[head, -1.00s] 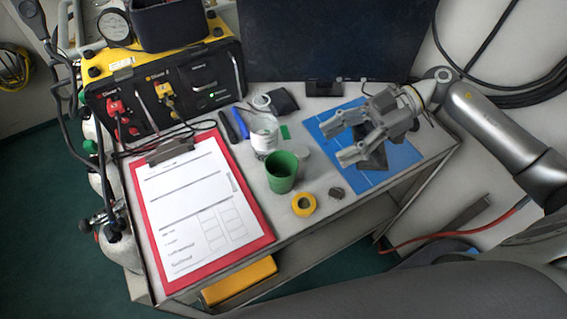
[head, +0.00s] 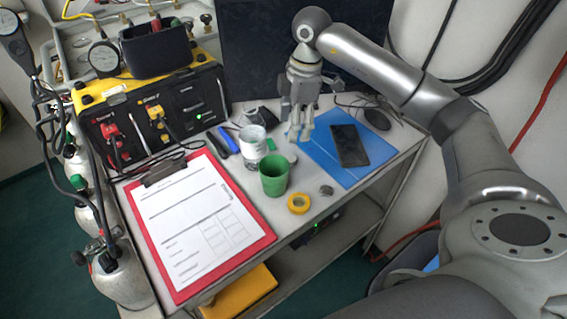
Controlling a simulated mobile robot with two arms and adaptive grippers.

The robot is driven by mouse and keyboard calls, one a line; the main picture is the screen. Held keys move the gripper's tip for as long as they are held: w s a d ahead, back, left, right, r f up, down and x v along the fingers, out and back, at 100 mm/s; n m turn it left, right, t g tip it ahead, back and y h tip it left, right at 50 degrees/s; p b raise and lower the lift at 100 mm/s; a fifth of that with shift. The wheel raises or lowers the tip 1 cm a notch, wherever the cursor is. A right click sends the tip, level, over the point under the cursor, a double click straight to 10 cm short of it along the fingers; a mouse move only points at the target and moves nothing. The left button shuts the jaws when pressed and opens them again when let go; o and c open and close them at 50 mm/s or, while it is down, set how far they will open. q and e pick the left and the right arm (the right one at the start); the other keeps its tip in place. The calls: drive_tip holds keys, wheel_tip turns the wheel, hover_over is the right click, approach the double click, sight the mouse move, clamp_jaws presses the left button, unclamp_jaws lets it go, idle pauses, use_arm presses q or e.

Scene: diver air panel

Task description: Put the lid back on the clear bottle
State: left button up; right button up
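The clear bottle (head: 254,148) with a white label stands upright on the cart top, behind the green cup. A small pale round disc (head: 291,158), which looks like the lid, lies flat just right of the bottle and is partly hidden by the cup. My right gripper (head: 300,136) points down above the left edge of the blue mat, behind and slightly right of the disc. Its fingers are apart with a narrow gap and nothing visible between them. My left gripper is not in view.
The green cup (head: 274,175) stands in front of the bottle and disc. Yellow tape (head: 298,204) and a small dark piece (head: 326,190) lie near the front edge. A red clipboard (head: 265,236) fills the left. A phone (head: 349,146) lies on the blue mat (head: 345,176).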

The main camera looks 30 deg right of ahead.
hover_over(290, 158)
drive_tip(key=f, duration=0.5)
drive_tip(key=shift+s+d+f+p, duration=0.15)
drive_tip(key=shift+d+p, duration=0.05)
drive_tip(key=shift+p, duration=0.1)
drive_tip(key=shift+f, duration=0.2)
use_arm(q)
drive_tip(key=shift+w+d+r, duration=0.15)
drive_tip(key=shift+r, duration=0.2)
use_arm(e)
drive_tip(key=shift+a+f+p, duration=0.1)
drive_tip(key=shift+f+p, duration=0.6)
drive_tip(key=shift+f, duration=1.9)
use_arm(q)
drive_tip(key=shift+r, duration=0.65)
use_arm(e)
drive_tip(key=c, duration=0.8)
